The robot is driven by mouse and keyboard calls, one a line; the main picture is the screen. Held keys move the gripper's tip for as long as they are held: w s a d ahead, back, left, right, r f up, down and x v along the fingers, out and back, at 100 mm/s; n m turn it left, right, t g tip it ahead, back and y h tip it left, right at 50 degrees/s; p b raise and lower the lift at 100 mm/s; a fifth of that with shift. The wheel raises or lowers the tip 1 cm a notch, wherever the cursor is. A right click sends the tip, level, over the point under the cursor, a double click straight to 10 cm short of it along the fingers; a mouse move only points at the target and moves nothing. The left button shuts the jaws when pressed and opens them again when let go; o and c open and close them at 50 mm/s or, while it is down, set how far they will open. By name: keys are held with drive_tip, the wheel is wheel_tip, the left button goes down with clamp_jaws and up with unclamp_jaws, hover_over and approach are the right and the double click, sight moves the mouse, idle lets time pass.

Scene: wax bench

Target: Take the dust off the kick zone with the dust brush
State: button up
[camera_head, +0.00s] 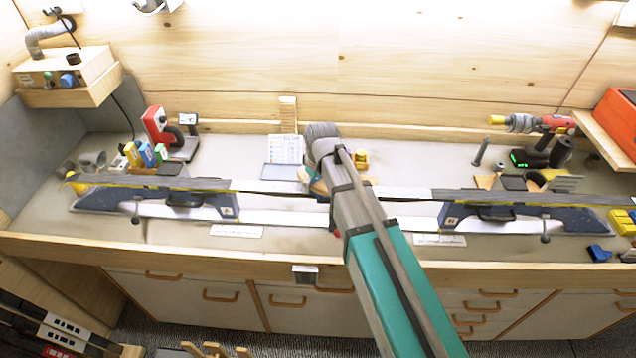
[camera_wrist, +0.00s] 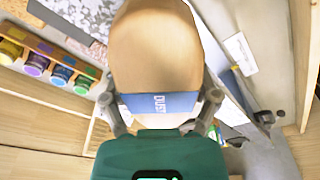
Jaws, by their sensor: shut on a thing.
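My gripper (camera_head: 322,172) is over the middle of the bench. In the wrist view my gripper (camera_wrist: 158,105) is shut on the dust brush (camera_wrist: 155,50), a rounded wooden block with a blue "DUST" label across it. In the head view only a little of the brush shows beside the gripper. A long dark ski (camera_head: 340,195) lies level across the bench, held at both sides. Its middle passes behind my arm and gripper, which partly hide it. Whether the bristles touch the ski, and any dust on the kick zone, I cannot make out.
A left vise (camera_head: 185,203) and a right vise (camera_head: 490,215) stand under the ski. A red tool (camera_head: 156,125) is at the back left and a red drill (camera_head: 540,124) at the back right. Coloured jars (camera_wrist: 35,65) line a wooden rack.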

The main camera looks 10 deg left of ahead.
sight(271, 186)
drive_tip(key=shift+a, duration=1.15)
drive_tip(key=shift+a, duration=0.2)
drive_tip(key=shift+s+a+f, duration=0.1)
drive_tip(key=shift+s+a, duration=0.05)
drive_tip(key=shift+a, duration=0.6)
drive_tip(key=shift+s+a, duration=0.1)
drive_tip(key=shift+a, duration=0.65)
drive_tip(key=shift+s+a, duration=0.1)
drive_tip(key=shift+a, duration=1.6)
drive_tip(key=shift+a, duration=0.1)
drive_tip(key=shift+s+a, duration=0.2)
drive_tip(key=shift+a, duration=1.4)
